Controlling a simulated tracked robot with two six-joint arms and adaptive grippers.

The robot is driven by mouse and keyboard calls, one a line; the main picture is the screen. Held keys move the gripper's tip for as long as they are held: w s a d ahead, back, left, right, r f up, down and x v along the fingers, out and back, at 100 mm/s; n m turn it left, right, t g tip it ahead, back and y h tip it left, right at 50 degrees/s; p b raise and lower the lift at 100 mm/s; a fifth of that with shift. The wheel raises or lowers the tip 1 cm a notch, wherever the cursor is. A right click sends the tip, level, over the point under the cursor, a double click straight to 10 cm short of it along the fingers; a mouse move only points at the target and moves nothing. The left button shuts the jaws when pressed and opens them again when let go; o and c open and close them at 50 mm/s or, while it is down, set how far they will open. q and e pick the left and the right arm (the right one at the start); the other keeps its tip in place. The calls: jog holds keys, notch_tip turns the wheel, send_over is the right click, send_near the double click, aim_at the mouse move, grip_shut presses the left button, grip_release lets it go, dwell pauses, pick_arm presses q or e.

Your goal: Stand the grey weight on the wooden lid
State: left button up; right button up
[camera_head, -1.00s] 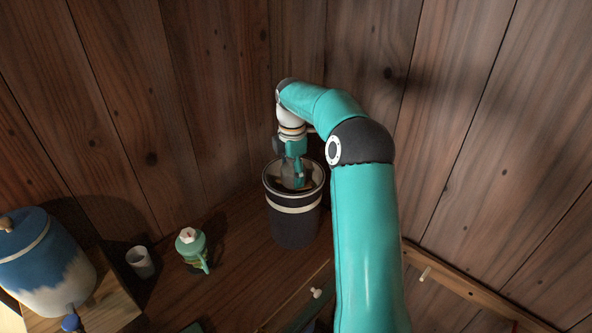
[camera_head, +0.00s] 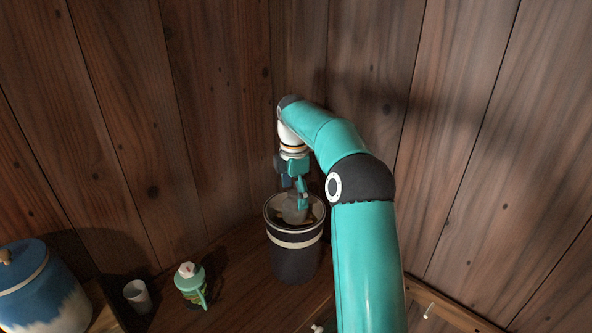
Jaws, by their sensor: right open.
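A dark tall crock (camera_head: 295,262) with a pale band stands on the wooden surface near the corner. A grey weight (camera_head: 292,214) shows inside its mouth, partly hidden by my right gripper. A brownish patch beside the weight, low in the mouth, looks like the wooden lid (camera_head: 312,214); the weight seems to stand on it, though their contact is hard to see. My right gripper (camera_head: 300,200) is open, pointing down at the crock's mouth, its fingers at the top of the weight. My left gripper is out of view.
A green lidded jug (camera_head: 190,287) and a small pale cup (camera_head: 138,297) stand left of the crock. A blue and white lidded jar (camera_head: 40,290) is at the far left. Plank walls close in behind the crock.

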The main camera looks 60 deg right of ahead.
notch_tip(320, 180, up, 8)
jog(key=shift+f+p, duration=0.2)
jog(key=shift+p, duration=0.6)
